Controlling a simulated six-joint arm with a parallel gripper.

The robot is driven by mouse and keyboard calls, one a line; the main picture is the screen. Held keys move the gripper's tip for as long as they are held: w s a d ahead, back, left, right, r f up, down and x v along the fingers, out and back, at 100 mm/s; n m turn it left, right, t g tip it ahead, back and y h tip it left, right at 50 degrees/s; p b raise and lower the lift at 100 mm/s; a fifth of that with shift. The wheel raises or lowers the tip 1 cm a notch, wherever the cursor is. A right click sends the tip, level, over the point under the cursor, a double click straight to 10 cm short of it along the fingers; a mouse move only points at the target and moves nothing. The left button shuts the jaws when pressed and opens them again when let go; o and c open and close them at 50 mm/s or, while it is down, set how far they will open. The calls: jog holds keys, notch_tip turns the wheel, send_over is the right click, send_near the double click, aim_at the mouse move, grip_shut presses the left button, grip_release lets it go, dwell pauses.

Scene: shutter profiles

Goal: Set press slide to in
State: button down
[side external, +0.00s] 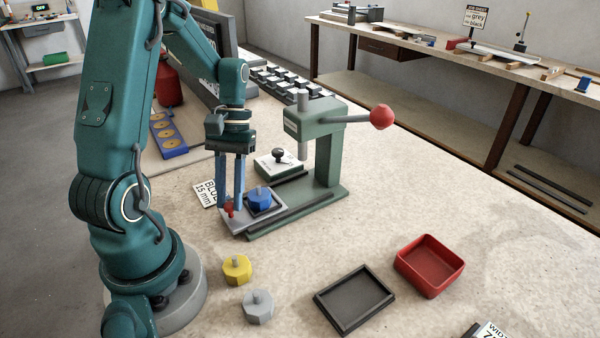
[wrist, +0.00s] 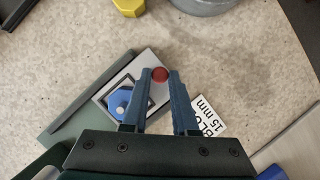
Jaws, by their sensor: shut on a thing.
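The press slide (side external: 237,219) is a light grey plate on the green press (side external: 329,160), at the press's left end and out from under the ram. A blue die (side external: 262,198) sits in a dark square nest on the slide, and it also shows in the wrist view (wrist: 119,101). A red knob (wrist: 160,75) stands at the slide's outer end. My gripper (side external: 230,208) reaches down at that end, its blue fingers shut on the red knob. The exact contact at the fingertips is partly hidden.
A white block with a black knob (side external: 281,160) stands beside the press column. The red-balled lever (side external: 381,117) juts right. A yellow die (side external: 237,268), a grey die (side external: 258,305), a black tray (side external: 356,299) and a red bin (side external: 429,265) lie in front. A label card (wrist: 209,118) lies near the slide.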

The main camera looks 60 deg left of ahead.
aim_at(245, 212)
jog(key=shift+w, duration=1.7)
jog(key=c, duration=0.7)
grip_release()
jog(key=shift+r, duration=0.1)
jog(key=shift+v, duration=2.5)
